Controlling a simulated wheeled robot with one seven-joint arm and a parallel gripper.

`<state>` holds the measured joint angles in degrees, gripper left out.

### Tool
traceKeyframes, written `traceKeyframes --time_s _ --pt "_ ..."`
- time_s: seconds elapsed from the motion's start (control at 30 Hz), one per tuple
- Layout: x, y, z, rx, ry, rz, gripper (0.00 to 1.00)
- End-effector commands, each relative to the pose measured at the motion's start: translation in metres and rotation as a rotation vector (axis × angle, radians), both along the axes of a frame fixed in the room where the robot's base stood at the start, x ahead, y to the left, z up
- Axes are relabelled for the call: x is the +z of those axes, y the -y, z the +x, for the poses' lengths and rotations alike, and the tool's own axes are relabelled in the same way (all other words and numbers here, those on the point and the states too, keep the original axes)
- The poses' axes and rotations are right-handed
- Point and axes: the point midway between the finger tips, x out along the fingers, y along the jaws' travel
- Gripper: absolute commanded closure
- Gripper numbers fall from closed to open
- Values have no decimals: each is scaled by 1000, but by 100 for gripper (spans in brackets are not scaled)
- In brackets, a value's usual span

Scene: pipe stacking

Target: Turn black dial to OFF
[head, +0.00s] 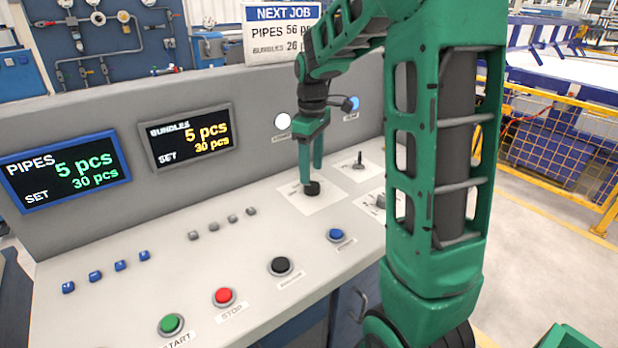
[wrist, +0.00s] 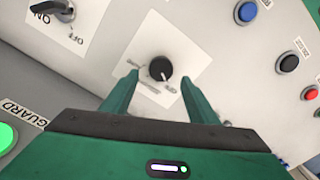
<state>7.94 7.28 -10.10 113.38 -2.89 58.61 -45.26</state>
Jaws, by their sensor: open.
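The black dial (head: 312,188) is a round knob on a white label plate on the sloped console. In the wrist view the black dial (wrist: 159,69) has a white pointer mark toward its lower right, near small print that is hard to read. My green gripper (head: 314,184) is right at the dial, pointing down. In the wrist view my gripper (wrist: 158,80) is open, its two fingers standing apart on either side of the dial, with a visible gap to it. Whether the fingertips reach down beside the knob, I cannot tell.
A lever switch (head: 359,163) with ON and OFF print sits beside the dial. Blue (head: 335,235), black (head: 280,266), red (head: 223,297) and green (head: 171,324) buttons line the front. Two displays (head: 188,136) stand on the back panel. A yellow fence (head: 565,150) is at right.

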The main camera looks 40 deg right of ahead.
Motion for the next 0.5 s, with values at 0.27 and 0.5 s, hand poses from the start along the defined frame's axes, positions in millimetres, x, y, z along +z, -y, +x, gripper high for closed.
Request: traceKeyframes --time_s 0.27,0.5 --pt "48 0 1 0 3 -1 46" --pt "64 0 1 0 1 0 46"
